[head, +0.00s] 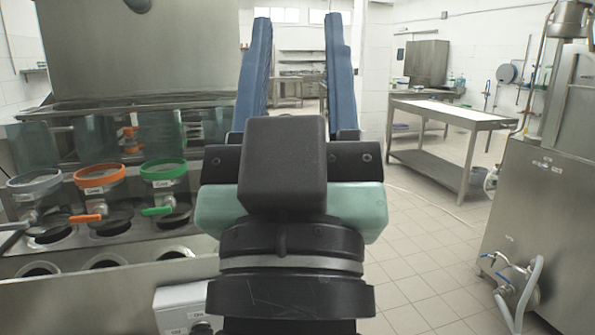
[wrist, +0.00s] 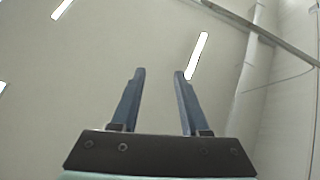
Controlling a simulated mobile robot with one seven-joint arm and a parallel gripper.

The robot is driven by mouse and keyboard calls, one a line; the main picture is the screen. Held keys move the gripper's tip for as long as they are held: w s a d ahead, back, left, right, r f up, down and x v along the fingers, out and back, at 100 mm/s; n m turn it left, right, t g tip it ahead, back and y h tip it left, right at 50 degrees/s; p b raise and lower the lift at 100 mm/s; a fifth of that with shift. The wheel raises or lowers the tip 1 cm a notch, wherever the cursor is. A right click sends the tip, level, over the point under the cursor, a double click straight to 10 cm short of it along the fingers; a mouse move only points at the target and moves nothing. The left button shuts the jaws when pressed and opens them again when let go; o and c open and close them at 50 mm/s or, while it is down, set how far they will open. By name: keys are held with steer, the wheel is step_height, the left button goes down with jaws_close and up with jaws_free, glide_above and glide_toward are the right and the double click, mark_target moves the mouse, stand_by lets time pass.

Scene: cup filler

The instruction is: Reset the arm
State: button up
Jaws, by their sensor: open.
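My gripper (head: 296,65) is in the middle of the head view, with its two blue fingers pointing up and spread apart. It also shows in the wrist view (wrist: 159,75), where the fingers are apart with nothing between them. My gripper touches nothing that I can see. My wrist hides part of the middle of the room.
At the left stands a steel cup filler (head: 150,247) with clear containers having grey, orange (head: 100,175) and green (head: 163,169) rings. A steel table (head: 450,112) stands at the back right. A steel machine (head: 545,210) with hoses stands at the right. The tiled floor (head: 425,250) between is clear.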

step_height(320, 180, up, 20)
steer(key=s+p, duration=0.2)
steer(key=p, duration=1.6)
steer(key=shift+s+t, duration=0.15)
steer(key=shift+t, duration=0.15)
steer(key=shift+r, duration=0.1)
